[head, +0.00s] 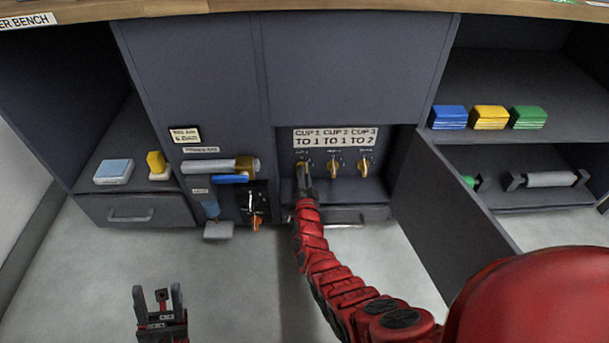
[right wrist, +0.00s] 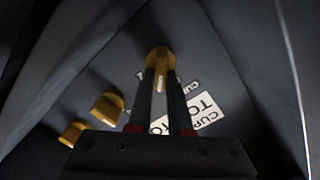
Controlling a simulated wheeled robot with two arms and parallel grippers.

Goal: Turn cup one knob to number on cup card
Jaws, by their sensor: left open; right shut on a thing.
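The cup one knob (head: 301,165) is the leftmost of three yellow knobs in a recess. The cup card (head: 335,137) above reads CUP 1 TO 1, CUP 2 TO 1, CUP 3 TO 2. My right gripper (head: 305,182) reaches into the recess and is shut on the cup one knob. In the right wrist view the knob (right wrist: 159,60) sits between the fingertips; its number marks are too dark to read. The card (right wrist: 203,112) is partly hidden by a finger there. My left gripper (head: 158,297) is open and empty, low at the left.
The cup two knob (head: 333,167) and cup three knob (head: 363,168) are just to the right. An open door (head: 435,215) stands to the right. Floor in front is clear.

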